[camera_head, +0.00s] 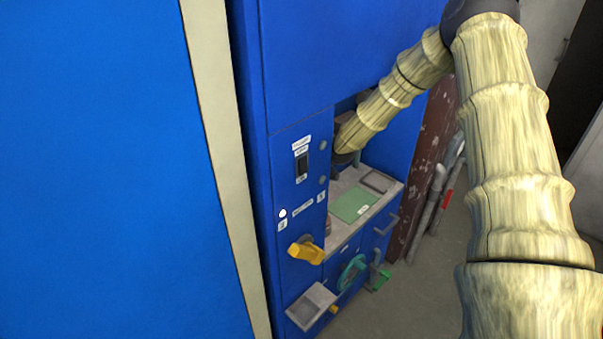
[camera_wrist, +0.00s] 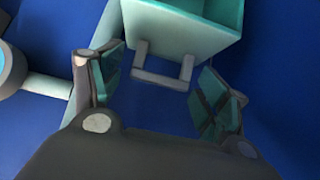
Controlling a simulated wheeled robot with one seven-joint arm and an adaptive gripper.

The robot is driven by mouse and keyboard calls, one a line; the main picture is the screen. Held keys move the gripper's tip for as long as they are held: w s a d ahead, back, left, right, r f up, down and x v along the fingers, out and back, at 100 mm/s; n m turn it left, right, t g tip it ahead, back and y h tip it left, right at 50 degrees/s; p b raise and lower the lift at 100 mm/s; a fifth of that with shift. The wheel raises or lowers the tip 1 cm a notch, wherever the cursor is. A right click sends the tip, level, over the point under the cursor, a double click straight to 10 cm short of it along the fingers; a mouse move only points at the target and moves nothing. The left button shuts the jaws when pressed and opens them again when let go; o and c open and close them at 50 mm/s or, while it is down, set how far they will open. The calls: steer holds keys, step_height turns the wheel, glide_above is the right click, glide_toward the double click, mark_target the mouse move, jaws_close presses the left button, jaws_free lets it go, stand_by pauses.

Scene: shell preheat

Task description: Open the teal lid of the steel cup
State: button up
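I cannot tell whether this piece is the cup's lid. My gripper (camera_wrist: 160,84) is open, with one teal-padded finger to the left of the handle and one to the right. A gap shows between each finger and the handle. In the head view, my gripper is hidden inside the blue cabinet's recess behind my arm. I cannot make out a steel cup in either view.
The blue cabinet (camera_head: 292,80) has a grey counter (camera_head: 343,231) with a green panel (camera_head: 354,204). A round grey-rimmed part (camera_wrist: 8,70) is left in the wrist view.

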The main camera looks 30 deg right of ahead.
steer(key=shift+s+f, duration=0.1)
steer(key=shift+f, duration=0.05)
steer(key=v, duration=1.2)
stand_by(0.3)
steer(key=shift+d, duration=0.1)
